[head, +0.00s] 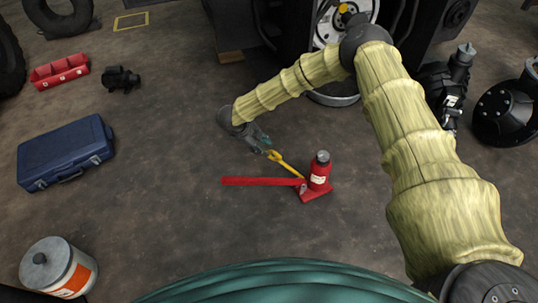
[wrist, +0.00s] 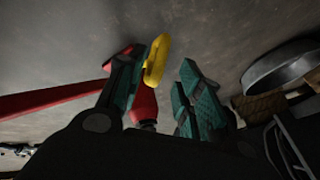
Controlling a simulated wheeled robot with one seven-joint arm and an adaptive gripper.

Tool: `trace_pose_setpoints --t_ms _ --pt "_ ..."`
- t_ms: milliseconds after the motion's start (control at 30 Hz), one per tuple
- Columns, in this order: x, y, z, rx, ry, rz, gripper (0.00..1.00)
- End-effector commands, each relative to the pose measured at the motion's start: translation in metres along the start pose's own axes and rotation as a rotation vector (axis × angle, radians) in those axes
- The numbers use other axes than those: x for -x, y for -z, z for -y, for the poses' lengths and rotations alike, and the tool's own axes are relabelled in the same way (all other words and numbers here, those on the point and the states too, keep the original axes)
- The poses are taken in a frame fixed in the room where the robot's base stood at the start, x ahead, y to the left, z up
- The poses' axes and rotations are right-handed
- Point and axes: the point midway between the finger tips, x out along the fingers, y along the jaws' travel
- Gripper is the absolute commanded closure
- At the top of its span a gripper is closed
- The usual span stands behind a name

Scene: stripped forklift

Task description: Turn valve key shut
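A red bottle jack (head: 319,176) with a dark cap stands upright on the floor. A yellow valve key (head: 286,163) runs from the jack's foot up and left toward my gripper (head: 266,147). In the wrist view, my gripper's (wrist: 166,92) green-padded fingers are spread apart. The looped end of the yellow key (wrist: 156,60) shows by the left finger's tip, with a gap to the right finger. I cannot tell whether the key touches the left finger. Part of the red jack (wrist: 144,104) shows behind the fingers, which hide the key's lower end.
A long red handle (head: 255,181) sticks out left from the jack, low over the floor. A blue case (head: 66,155), a red tray (head: 59,71) and a metal can (head: 58,268) stand at left. Forklift parts stand at the back and right. Floor between is clear.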

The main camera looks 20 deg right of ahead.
Motion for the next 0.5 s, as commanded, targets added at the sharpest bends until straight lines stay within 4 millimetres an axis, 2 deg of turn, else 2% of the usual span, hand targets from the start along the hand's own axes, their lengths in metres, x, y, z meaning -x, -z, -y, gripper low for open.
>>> trace_pose_setpoints --t_ms 33,200,333,500 --pt "-0.013 -0.001 -0.002 0.000 -0.001 -0.001 0.65" --pt "-0.040 -0.001 -0.001 0.000 -0.001 0.000 0.65" --pt "-0.052 -0.001 -0.001 0.000 0.000 0.001 0.65" --pt "-0.057 0.000 0.000 0.000 0.001 0.001 0.65"
